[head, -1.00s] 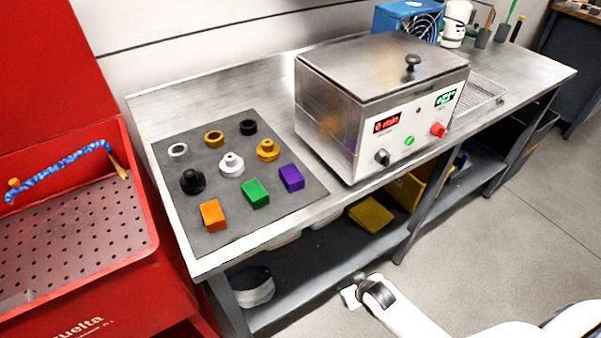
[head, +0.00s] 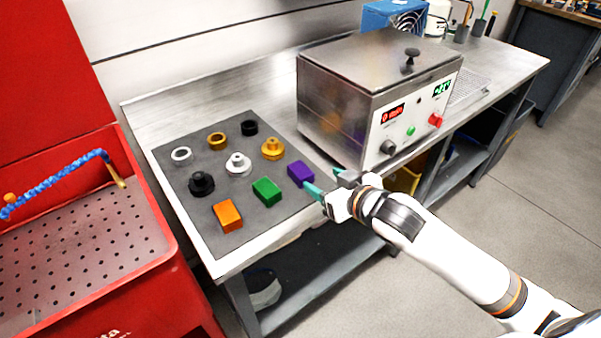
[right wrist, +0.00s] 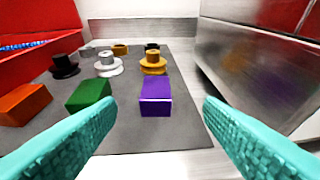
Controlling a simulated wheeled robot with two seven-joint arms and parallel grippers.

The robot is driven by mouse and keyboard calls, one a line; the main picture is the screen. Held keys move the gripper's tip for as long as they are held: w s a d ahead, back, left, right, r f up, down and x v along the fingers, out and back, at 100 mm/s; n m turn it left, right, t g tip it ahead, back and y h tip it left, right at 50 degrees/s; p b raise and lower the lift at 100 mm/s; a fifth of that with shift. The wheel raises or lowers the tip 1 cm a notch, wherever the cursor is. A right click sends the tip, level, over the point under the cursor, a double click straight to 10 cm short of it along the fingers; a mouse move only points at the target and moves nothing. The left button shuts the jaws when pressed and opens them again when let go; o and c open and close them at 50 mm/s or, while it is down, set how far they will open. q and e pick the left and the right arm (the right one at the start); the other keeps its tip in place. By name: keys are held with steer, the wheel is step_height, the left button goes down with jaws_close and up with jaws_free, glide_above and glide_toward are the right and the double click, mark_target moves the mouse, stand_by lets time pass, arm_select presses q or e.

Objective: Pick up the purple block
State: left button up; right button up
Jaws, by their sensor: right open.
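The purple block (head: 300,172) lies on the dark grey mat (head: 203,236), at the mat's right front edge. It also shows near the middle of the right wrist view (right wrist: 155,96). My right gripper (head: 326,181) is at the bench's front edge, beside the block in the head view. In the right wrist view its two teal fingers (right wrist: 160,135) are spread wide. The block shows beyond the fingertips, between them, and nothing is held. My left gripper is not in view.
A green block (head: 267,190) and an orange block (head: 228,216) lie to the left of the purple one. Several flanged parts and rings stand behind, including a gold one (head: 272,149). A metal bath (head: 350,85) stands close on the right. A red parts washer (head: 90,250) is at left.

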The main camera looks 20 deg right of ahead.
mark_target(302, 171)
steer(key=x, duration=0.5)
steer(key=shift+p+x, duration=0.4)
steer(key=shift+x, duration=2.25)
steer(key=shift+s+a, duration=0.1)
steer(key=shift+a, duration=0.05)
steer(key=c, duration=1.2)
